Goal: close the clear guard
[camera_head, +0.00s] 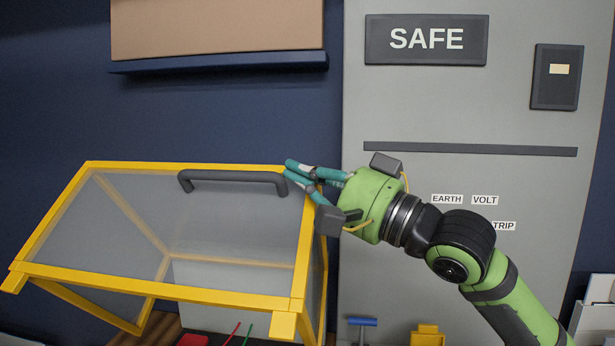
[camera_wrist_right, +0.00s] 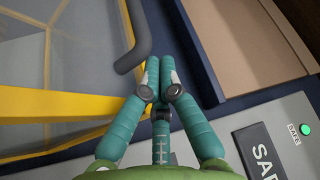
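The clear guard (camera_head: 120,225) is a see-through box with a yellow frame, at the left of the head view. It appears tilted up, with an open space under its front edge. A dark grey handle (camera_head: 232,176) runs along its far top edge; its end also shows in the right wrist view (camera_wrist_right: 137,40). My right gripper (camera_head: 289,169) is at the right end of the handle. Its teal fingers are drawn together with nothing seen between them. In the wrist view the fingertips (camera_wrist_right: 160,65) lie just beside the handle; contact cannot be told. My left gripper is out of view.
A grey panel with a SAFE sign (camera_head: 426,39) stands behind, right of the guard. A dark blue ledge (camera_head: 220,62) with a brown board is above it. Red and green leads (camera_head: 248,334), a blue tool (camera_head: 362,322) and a yellow item (camera_head: 427,335) lie low in front.

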